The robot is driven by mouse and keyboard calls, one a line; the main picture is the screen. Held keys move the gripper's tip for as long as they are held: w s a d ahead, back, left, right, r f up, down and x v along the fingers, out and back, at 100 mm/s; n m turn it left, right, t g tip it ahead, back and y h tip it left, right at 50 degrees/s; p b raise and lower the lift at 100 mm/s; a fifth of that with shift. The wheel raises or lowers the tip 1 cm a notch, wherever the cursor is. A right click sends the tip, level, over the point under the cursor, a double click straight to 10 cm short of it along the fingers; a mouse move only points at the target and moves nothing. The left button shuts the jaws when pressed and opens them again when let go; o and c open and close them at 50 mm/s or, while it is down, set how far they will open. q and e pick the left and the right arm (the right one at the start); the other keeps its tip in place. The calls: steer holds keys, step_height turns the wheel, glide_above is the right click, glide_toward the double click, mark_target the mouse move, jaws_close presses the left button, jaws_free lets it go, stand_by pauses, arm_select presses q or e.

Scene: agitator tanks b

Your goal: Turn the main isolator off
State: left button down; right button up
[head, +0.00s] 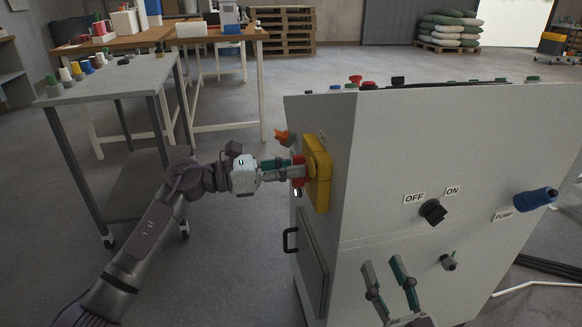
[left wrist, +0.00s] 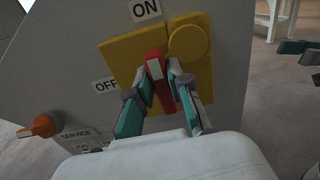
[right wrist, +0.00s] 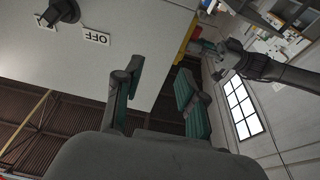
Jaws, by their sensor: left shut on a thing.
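The main isolator is a yellow plate (head: 318,180) with a red handle (head: 298,172) on the left side face of the grey cabinet (head: 400,140). In the left wrist view the red handle (left wrist: 154,66) stands out from the yellow plate (left wrist: 122,60), between an ON label (left wrist: 145,9) above and an OFF label (left wrist: 104,86) to the left. The handle points roughly toward ON. My left gripper (head: 290,168) is shut on the red handle, one finger on each side. My right gripper (head: 388,272) is open and empty in front of the cabinet's front face.
The front face carries a black OFF/ON knob (head: 433,211), a blue pump handle (head: 536,199) and a small knob (head: 448,262). An orange service handle (left wrist: 44,126) sits on the side face near the isolator. A grey table (head: 110,80) stands at left.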

steer(key=s+d+f+g+h+p, duration=0.2)
steer(key=s+f+g+p, duration=0.15)
steer(key=f+g, duration=0.35)
steer(key=s+d+f+g+h+p, duration=0.25)
steer(key=s+f+g, duration=0.25)
steer(key=f, duration=0.4)
steer(key=s+d+g+p, duration=0.3)
steer(key=s+g, duration=0.2)
steer(key=s, duration=0.2)
arm_select(q)
steer(key=shift+w+a+f+n+p, duration=0.1)
steer(key=shift+w+f+n+p, duration=0.45)
steer(key=shift+n, duration=2.45)
steer(key=shift+a+f+n+p, duration=0.1)
steer(key=shift+n+p, duration=0.9)
steer(key=shift+n, duration=2)
steer(key=shift+w+f+n+p, duration=0.3)
steer(key=shift+n+p, duration=0.45)
steer(key=shift+n, duration=2.25)
arm_select(e)
step_height(320, 180, down, 20)
steer(key=g, duration=0.1)
steer(key=shift+s+a+m, duration=0.3)
steer(key=shift+s, duration=0.05)
